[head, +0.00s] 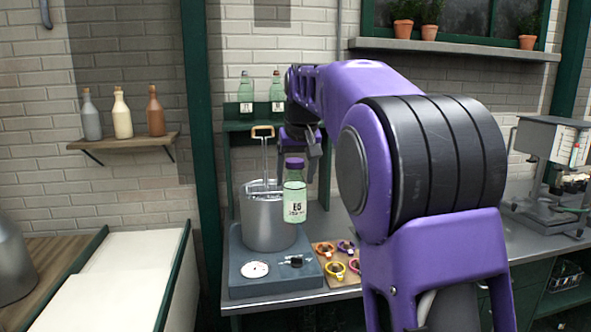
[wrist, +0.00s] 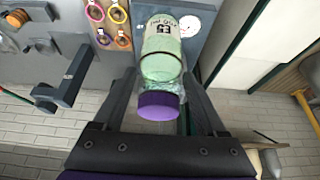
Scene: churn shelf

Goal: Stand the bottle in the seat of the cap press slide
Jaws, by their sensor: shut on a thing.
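The bottle (head: 294,198) is pale green and clear, with a purple cap and a white label reading E5. It hangs upright in front of the metal churn in the head view. In the wrist view the bottle (wrist: 161,62) lies between the fingers of my gripper (wrist: 160,82), which is shut on it near the cap. In the head view my arm hides part of the gripper. A grey machine with a column (head: 541,175) at the right of the bench may be the cap press. I cannot make out its slide seat clearly.
The metal churn (head: 268,222) stands on a blue-grey base (head: 240,285) with a white disc (head: 255,269) and a small black fitting. A board of coloured rings (head: 338,262) lies beside it. Two green bottles (head: 246,92) stand on a shelf behind. My arm hides the bench's middle.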

